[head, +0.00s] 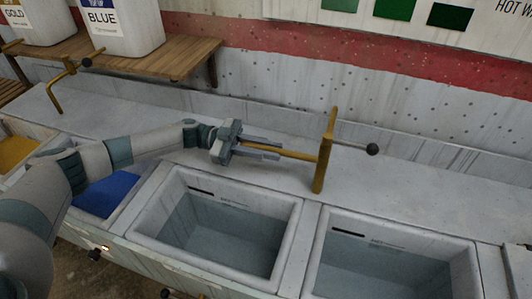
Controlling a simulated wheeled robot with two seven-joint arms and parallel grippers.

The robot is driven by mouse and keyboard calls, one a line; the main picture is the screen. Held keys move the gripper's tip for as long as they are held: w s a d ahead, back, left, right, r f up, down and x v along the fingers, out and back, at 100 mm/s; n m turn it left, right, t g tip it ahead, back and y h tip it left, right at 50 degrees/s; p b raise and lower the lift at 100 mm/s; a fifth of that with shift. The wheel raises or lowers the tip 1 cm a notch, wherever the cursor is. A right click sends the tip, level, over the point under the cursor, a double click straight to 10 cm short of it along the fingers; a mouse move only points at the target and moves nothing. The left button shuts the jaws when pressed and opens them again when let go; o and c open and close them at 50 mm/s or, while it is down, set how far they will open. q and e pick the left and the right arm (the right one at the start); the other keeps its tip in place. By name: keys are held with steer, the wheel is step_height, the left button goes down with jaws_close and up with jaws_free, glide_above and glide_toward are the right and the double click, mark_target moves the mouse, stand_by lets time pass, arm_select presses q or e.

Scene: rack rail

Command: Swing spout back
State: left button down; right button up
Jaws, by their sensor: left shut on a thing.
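A brass spout (298,154) runs roughly level to the left from its upright brass post (320,170) on the ledge behind the sinks. A thin lever with a dark ball knob (372,149) sticks out to the right of the post. My left gripper (268,151) reaches in from the left and is shut on the spout, left of the post. The fingers partly hide the spout's outer end. The spout lies along the ledge, behind the sink basins. My right gripper is out of the picture.
Two empty-looking grey basins (300,225) are in front, and a blue-filled one (108,193) is partly behind my left arm. Another brass tap (58,100) stands at left. A wooden shelf (185,58) carries white jugs labelled GOLD and BLUE. The ledge right of the post is clear.

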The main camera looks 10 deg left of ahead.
arm_select(q)
steer(key=shift+f, duration=0.1)
steer(key=c, duration=1.7)
jaws_free()
steer(key=shift+a, duration=0.1)
